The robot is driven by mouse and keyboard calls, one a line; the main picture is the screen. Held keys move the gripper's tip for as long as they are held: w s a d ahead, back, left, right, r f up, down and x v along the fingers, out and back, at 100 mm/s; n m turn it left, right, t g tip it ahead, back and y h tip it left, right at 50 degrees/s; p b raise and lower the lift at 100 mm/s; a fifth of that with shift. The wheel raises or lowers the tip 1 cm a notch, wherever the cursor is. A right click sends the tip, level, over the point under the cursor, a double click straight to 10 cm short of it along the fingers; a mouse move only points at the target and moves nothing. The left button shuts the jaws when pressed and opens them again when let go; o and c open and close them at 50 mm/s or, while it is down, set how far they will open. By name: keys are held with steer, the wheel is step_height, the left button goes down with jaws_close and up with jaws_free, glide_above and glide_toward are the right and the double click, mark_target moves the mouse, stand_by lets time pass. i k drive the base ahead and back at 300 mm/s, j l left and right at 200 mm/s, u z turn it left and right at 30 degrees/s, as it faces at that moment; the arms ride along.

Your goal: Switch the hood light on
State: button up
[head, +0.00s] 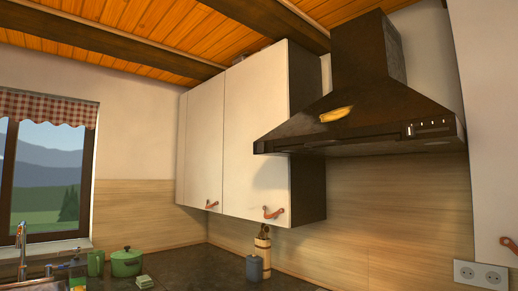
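The dark range hood (360,120) hangs on the wall at the upper right in the head view, with a chimney rising above its sloped canopy. A control strip (428,128) with several small pale marks and a light knob or switch sits on the right part of its front edge. I cannot tell from these small controls whether the light is on. A yellow-orange patch (336,114) shows on the canopy's slope; I cannot tell if it is a reflection. My gripper is not in view.
White wall cabinets (255,130) with leather pulls (273,213) hang left of the hood; another cabinet (488,120) stands at the right edge. Below, the dark counter (200,265) holds a green pot (126,263), a utensil holder (263,250) and a grey canister (254,268). Space before the hood looks clear.

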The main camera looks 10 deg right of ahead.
mark_target(260, 147)
steer(key=i+j, duration=0.3)
steer(key=i, duration=0.15)
steer(key=i+j+u, duration=0.1)
steer(key=i+j, duration=0.15)
steer(key=i, duration=0.2)
steer(key=i+j, duration=0.25)
steer(key=i, duration=0.2)
steer(key=i+j+u, duration=0.1)
steer(key=i+j, duration=0.15)
steer(key=i, duration=0.2)
steer(key=i+j, duration=0.2)
steer(key=i, duration=0.3)
steer(key=k+j+u, duration=0.05)
